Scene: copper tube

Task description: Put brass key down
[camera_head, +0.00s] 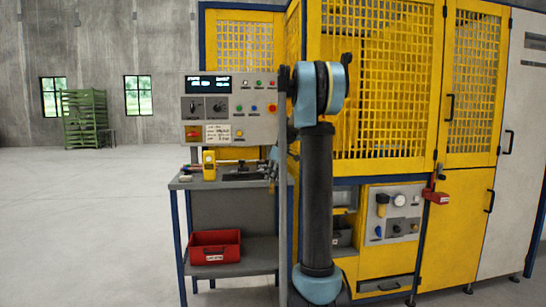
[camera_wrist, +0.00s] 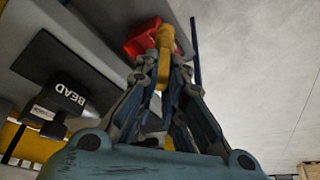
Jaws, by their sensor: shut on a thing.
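In the wrist view my gripper (camera_wrist: 164,64) is shut on a yellow-gold piece, the brass key (camera_wrist: 165,40), which sticks out past the fingertips.
A control panel (camera_head: 230,107) stands over the bench. A yellow device (camera_head: 209,165) is on the bench top, and a red bin (camera_head: 215,247) on its lower shelf. A yellow mesh enclosure (camera_head: 385,80) is behind my arm.

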